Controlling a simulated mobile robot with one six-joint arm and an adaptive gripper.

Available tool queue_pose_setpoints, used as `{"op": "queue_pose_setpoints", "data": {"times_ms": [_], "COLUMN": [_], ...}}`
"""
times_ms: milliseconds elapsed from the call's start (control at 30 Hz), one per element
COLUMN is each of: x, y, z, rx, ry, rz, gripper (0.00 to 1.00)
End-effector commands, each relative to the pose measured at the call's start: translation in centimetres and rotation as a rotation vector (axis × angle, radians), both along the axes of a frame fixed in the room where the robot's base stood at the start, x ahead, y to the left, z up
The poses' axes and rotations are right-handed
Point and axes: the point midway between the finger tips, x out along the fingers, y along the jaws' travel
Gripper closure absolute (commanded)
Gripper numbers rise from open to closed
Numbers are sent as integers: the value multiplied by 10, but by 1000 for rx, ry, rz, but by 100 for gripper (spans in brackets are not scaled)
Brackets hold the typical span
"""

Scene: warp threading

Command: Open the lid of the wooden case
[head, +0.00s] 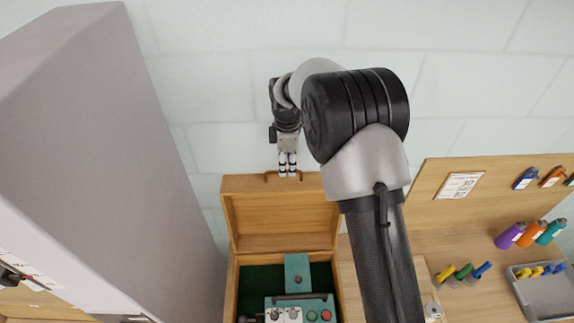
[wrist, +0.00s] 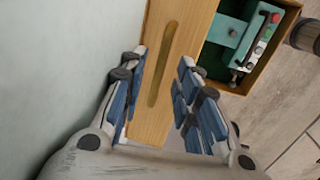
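The wooden case (head: 228,290) stands with its lid (head: 285,222) raised, standing roughly upright at the back, so the dark green interior shows. A thin brass-coloured handle (head: 270,176) sits on the lid's upper edge; it also shows as a long strip in the wrist view (wrist: 164,65). My gripper (head: 287,172) points down at this edge. In the wrist view my gripper (wrist: 163,95) has its blue-padded fingers spread wide, on either side of the lid's edge and handle. Whether a finger touches the lid cannot be told.
Inside the case is a teal device (head: 298,272) with knobs and buttons. A tall grey cabinet (head: 95,130) stands at left. At right are a wooden board (head: 440,190), coloured bottles (head: 531,234) and a grey tray (head: 545,295). A pale wall lies behind.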

Motion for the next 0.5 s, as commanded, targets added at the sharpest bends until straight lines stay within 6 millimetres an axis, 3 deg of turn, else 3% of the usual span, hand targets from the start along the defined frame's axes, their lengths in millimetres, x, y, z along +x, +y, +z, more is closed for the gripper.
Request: {"op": "queue_pose_setpoints", "data": {"times_ms": [167, 500], "x": [1, 1], "y": [0, 0], "z": [-13, -15], "rx": [0, 0], "ry": [0, 0], "rz": [0, 0], "gripper": [71, 73]}}
